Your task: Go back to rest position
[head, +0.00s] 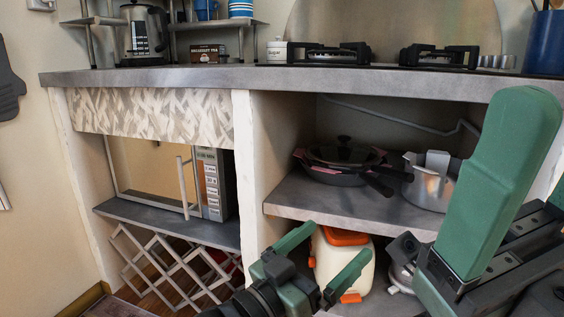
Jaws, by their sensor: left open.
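My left gripper (338,242) is at the bottom middle of the head view, in front of the lower shelf bay. Its two green fingers are spread apart with no object held between them. Behind it, a white and orange container (357,258) shows partly between and beyond the fingers. I cannot tell the gap between the gripper and the container. At the right edge, a large green finger of my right gripper (505,180) rises close to the camera. Its other finger is not clearly seen, so its opening cannot be judged.
The counter (270,80) carries a kettle (145,35), a sugar jar (276,50) and gas burners (440,56). Pans (342,165) and a pot (430,188) sit on the shelf (318,212) below. A microwave (212,185) stands left, above a lattice rack (165,265).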

